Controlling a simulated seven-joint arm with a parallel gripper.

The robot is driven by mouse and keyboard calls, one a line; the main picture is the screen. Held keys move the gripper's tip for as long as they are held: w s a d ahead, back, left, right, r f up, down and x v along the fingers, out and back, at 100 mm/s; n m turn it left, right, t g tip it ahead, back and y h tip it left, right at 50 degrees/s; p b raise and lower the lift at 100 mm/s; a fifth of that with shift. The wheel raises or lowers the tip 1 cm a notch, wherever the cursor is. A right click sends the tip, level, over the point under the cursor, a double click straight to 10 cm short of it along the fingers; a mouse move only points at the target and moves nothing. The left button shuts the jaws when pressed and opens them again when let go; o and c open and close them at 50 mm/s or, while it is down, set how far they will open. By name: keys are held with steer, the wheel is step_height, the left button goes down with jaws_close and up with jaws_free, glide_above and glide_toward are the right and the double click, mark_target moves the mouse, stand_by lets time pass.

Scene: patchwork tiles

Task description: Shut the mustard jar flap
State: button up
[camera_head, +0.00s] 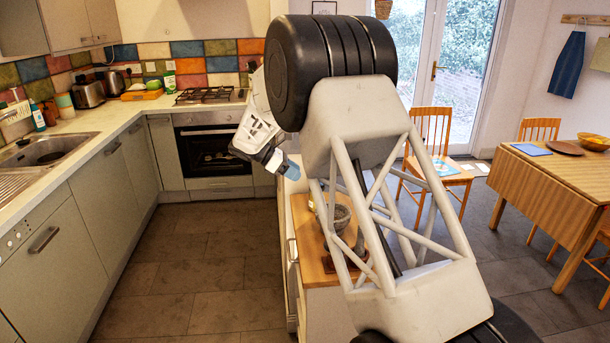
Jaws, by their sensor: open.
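I cannot make out a mustard jar or its flap in the head view. My arm covers much of the middle of the picture and may hide it. A grey stone-like bowl (337,216) stands on this counter, partly behind my arm's frame. A small dark brown thing (335,262) nearer on the counter is also partly covered.
The left worktop (92,131) holds a sink (45,150), a toaster (88,94) and a yellow-orange tray (142,95). An oven (213,154) stands at the back. The tiled floor (190,255) between is clear. A wooden table (545,185) and chairs stand right.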

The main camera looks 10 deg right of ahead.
steer(key=shift+w+d+r+t+y, duration=0.1)
steer(key=shift+d+r+t+y, duration=0.15)
steer(key=shift+r+y, duration=0.8)
steer(key=shift+w+d+r+t+y, duration=0.15)
steer(key=shift+d+r+t+y, duration=0.05)
steer(key=shift+r+y, duration=0.85)
steer(key=shift+w+d+r+t+y, duration=0.1)
steer(key=shift+d+r+t+y, duration=0.15)
steer(key=shift+r+y, duration=0.75)
steer(key=shift+f, duration=0.3)
steer(key=x, duration=0.7)
steer(key=shift+f, duration=0.3)
jaws_close()
